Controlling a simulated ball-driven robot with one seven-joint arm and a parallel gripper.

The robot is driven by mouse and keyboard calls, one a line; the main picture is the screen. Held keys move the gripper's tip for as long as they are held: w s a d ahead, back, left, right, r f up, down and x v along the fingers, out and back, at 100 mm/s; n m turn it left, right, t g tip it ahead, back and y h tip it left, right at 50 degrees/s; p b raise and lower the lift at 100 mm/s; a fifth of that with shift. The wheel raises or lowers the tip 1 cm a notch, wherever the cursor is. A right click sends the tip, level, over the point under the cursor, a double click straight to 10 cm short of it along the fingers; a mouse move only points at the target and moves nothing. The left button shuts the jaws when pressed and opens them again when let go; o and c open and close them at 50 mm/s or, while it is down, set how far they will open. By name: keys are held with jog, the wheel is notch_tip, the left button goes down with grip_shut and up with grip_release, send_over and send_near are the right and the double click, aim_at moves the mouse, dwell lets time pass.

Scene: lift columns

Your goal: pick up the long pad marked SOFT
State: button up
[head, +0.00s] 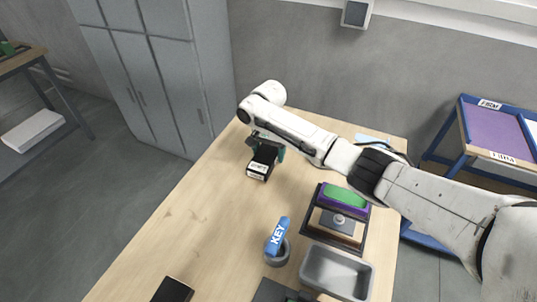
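A dark block (257,172) with white labels on its end and top stands at the far part of the wooden table, below the end of my arm. The lettering is too small to read with certainty, so I cannot confirm that it says SOFT. My gripper (264,149) points down right at this block, with a green part beside it. The fingers are dark against the dark block. I cannot tell whether they are closed on it, or whether the block touches the table.
A blue KEY tag (279,232) stands in a grey round cup (277,253). A grey tray (337,272) and a dark rack (309,238) with green, purple and tan pieces are at the right. A black flat item (172,291) lies in front. The table's left-middle (200,220) is clear.

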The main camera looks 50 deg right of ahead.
jog(key=c, duration=0.9)
jog(key=shift+c, duration=0.2)
jog(key=shift+r, duration=0.1)
